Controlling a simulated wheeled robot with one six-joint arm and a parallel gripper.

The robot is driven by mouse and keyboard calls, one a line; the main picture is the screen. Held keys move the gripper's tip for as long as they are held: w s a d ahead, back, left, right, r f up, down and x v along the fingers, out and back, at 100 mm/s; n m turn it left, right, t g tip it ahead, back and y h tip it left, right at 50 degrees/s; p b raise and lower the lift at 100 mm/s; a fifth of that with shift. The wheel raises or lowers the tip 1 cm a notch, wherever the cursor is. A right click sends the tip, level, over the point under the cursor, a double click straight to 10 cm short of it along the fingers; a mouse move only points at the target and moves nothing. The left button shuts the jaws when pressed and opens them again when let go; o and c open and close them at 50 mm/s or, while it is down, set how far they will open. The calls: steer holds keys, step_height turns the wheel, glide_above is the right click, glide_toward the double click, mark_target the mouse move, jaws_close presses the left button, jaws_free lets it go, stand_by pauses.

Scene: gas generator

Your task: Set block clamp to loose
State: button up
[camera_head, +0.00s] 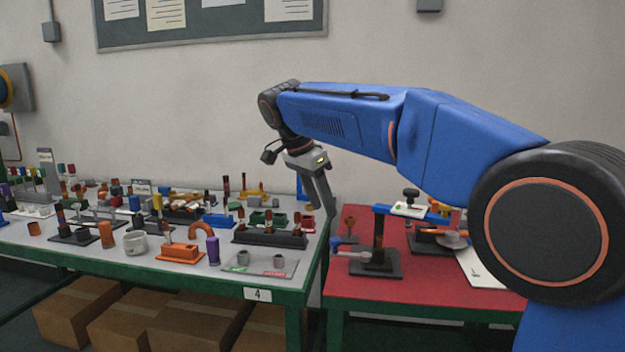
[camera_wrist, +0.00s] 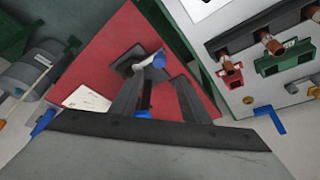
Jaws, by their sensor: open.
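My gripper (camera_head: 326,212) hangs in the air over the seam between the two tables in the head view. In the wrist view its two fingers (camera_wrist: 157,82) are apart with nothing held between them. On the red table stands a dark upright post on a black base (camera_head: 376,266), with a blue knob (camera_head: 336,245) on its left side. In the wrist view a blue-ended part (camera_wrist: 155,61) shows just beyond the fingertips, apparently over the red surface. A blue bar with a black knob (camera_head: 411,194) is at the post's top. I cannot tell which part is the block clamp or its setting.
The red table (camera_head: 365,295) has clear room at its front left. A white sheet (camera_head: 482,268) lies at its right, partly behind my arm. The grey table (camera_head: 60,252) on the left is crowded with small fittings and several valve-like parts. Cardboard boxes (camera_head: 195,325) sit underneath.

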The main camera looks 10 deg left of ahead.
steer(key=v, duration=0.7)
steer(key=shift+d, duration=0.1)
steer(key=s+d+f+n+y, duration=0.15)
steer(key=s+d, duration=0.25)
steer(key=d, duration=0.5)
steer(key=s+d+f+n, duration=0.2)
steer(key=s+d+f, duration=0.1)
steer(key=d, duration=0.6)
steer(key=s+d+f+n+y, duration=0.1)
steer(key=s+d+f+n, duration=0.2)
steer(key=d, duration=0.6)
steer(key=s+d+f+n+t, duration=0.1)
steer(key=s+d+f, duration=0.5)
steer(key=s+f, duration=0.5)
steer(key=s+d+f+n, duration=0.2)
steer(key=s+d+f, duration=0.4)
steer(key=s+f, duration=0.5)
steer(key=shift+s+d+t+y, duration=0.15)
steer(key=shift+d+t+y, duration=0.2)
steer(key=shift+t, duration=0.05)
